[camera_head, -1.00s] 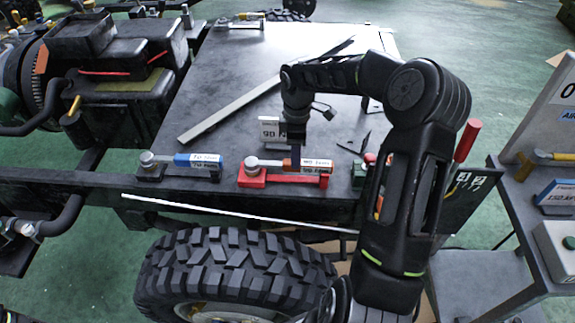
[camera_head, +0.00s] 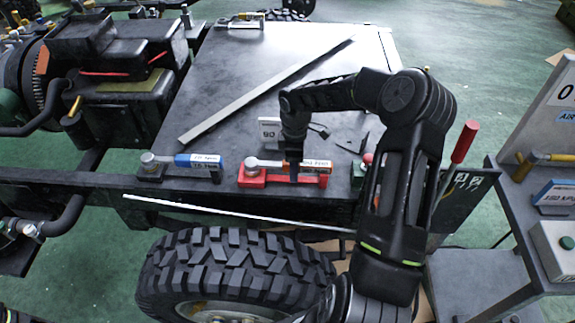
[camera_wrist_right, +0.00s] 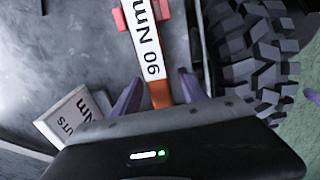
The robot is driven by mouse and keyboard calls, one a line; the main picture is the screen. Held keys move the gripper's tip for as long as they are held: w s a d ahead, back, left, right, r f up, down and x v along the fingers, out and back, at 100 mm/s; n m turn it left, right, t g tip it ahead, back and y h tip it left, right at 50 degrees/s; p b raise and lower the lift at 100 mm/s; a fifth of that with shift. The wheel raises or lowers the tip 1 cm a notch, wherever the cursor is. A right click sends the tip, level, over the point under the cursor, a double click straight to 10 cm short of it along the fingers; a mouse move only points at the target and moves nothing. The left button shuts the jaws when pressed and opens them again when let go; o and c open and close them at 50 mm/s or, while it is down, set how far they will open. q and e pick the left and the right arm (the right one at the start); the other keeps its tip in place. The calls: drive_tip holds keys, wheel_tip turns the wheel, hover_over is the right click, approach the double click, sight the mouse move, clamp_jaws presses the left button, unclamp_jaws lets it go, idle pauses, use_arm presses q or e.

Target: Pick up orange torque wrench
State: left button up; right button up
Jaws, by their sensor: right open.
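The orange torque wrench (camera_head: 309,166) lies in a red holder (camera_head: 275,180) near the front edge of the dark table. In the right wrist view its orange handle (camera_wrist_right: 161,98) with a white "90 Nm" label lies between the fingers. My right gripper (camera_head: 294,176) points down over the handle in the head view. In the right wrist view my right gripper (camera_wrist_right: 158,92) is open, one finger on each side of the handle end. Whether the fingers touch the handle cannot be told. My left gripper does not show.
A blue-handled wrench (camera_head: 197,160) rests in a black holder to the left. A small white sign (camera_head: 269,130) stands behind the orange wrench. A long flat bar (camera_head: 260,92) lies across the table. A big tire (camera_head: 235,270) is below the front edge.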

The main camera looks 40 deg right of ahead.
drive_tip(key=shift+c, duration=0.5)
clamp_jaws()
idle(0.3)
drive_tip(key=shift+r, duration=0.1)
idle(0.7)
